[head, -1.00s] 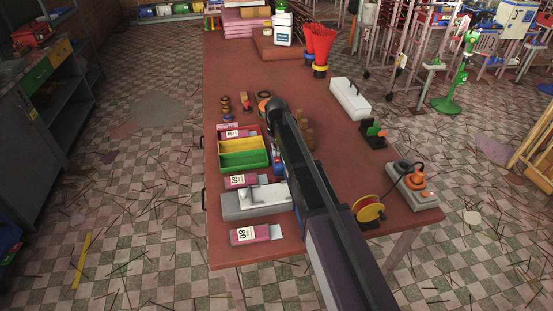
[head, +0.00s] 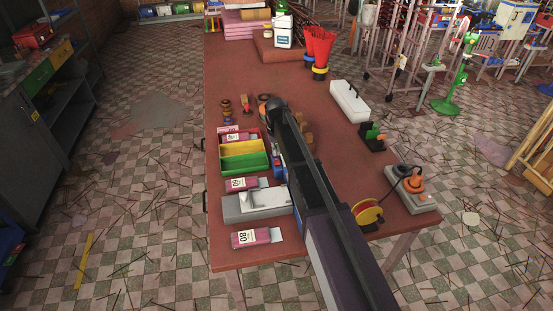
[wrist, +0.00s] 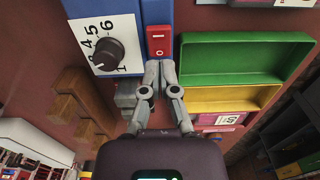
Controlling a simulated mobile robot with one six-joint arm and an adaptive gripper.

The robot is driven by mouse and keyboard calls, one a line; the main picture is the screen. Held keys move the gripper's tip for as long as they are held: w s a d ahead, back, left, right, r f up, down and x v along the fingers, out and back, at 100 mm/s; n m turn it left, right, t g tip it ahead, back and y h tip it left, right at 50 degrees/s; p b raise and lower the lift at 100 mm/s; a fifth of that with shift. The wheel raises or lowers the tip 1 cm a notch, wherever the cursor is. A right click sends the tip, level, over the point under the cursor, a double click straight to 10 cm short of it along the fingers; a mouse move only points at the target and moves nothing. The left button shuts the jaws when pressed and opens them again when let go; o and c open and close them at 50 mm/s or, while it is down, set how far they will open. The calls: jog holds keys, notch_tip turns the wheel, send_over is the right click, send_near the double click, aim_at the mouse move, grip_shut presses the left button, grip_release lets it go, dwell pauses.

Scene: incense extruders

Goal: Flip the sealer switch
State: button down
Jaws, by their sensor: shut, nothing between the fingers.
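The sealer switch (wrist: 158,42) is a red rocker with white marks on the sealer's blue body (wrist: 186,14) in the wrist view. I cannot tell which side is pressed. A white dial plate with a black knob (wrist: 110,53) sits to its left. My gripper (wrist: 158,66) is shut and empty, its fingertips at the lower edge of the switch; I cannot tell whether they touch it. In the head view a small blue and red part of the sealer (head: 277,161) shows beside my arm, which hides the gripper and most of the sealer.
A tray with green and yellow compartments (wrist: 240,38) lies right of the switch in the wrist view. Wooden blocks (wrist: 82,104) are at the left. In the head view a grey-white device (head: 258,203) and pink packets (head: 257,237) lie left of my arm on the red-brown table (head: 235,258).

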aim_at(276, 160)
jog(key=shift+r+p, duration=2.05)
jog(key=shift+r, duration=0.2)
